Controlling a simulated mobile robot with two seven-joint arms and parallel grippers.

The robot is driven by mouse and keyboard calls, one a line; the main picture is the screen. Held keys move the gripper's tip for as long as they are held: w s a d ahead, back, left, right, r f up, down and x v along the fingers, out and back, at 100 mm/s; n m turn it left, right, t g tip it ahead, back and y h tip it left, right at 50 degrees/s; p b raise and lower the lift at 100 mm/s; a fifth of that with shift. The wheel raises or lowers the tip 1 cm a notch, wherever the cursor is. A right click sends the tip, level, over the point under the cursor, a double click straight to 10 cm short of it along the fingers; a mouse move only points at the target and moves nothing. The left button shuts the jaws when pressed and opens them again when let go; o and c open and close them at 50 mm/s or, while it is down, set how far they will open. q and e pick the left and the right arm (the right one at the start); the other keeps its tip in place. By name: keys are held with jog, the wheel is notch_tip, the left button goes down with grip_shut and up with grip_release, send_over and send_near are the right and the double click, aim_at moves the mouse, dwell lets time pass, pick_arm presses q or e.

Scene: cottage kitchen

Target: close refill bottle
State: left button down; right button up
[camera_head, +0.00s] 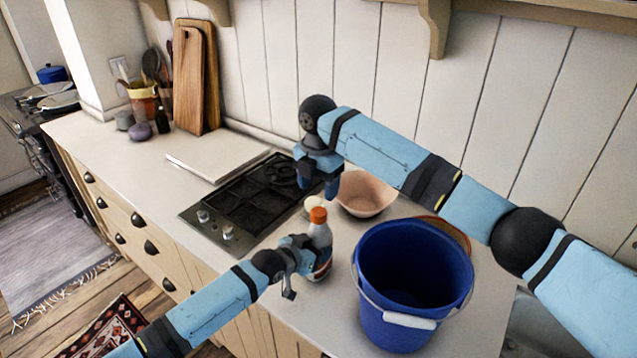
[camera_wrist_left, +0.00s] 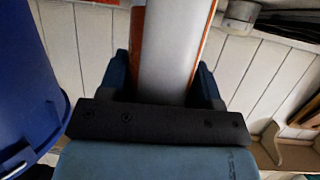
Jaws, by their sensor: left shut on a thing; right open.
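The refill bottle (camera_head: 320,232) stands upright on the counter, with a white upper body and an orange top (camera_head: 318,214). I cannot tell how tightly the top sits. My left gripper (camera_head: 310,260) is shut on the lower part of the bottle, which hides some of its label. In the left wrist view, the white and orange bottle (camera_wrist_left: 175,50) fills the space between the fingers of my left gripper (camera_wrist_left: 165,90). My right gripper (camera_head: 320,182) is open and points down above and behind the bottle, apart from it.
A blue bucket (camera_head: 372,310) stands right of the bottle, with an orange-brown rim (camera_head: 452,232) behind it. A pink bowl (camera_head: 370,196) and a small pale round thing (camera_head: 312,205) are behind the bottle. A gas hob (camera_head: 240,205) lies to the left.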

aim_at(319, 211)
notch_tip(319, 211, down, 8)
jog(key=shift+r, duration=0.15)
jog(key=shift+c, duration=0.2)
jog(key=c, duration=0.9)
jog(key=m, duration=2.7)
jog(key=shift+m, duration=0.4)
jog(key=o, duration=1.1)
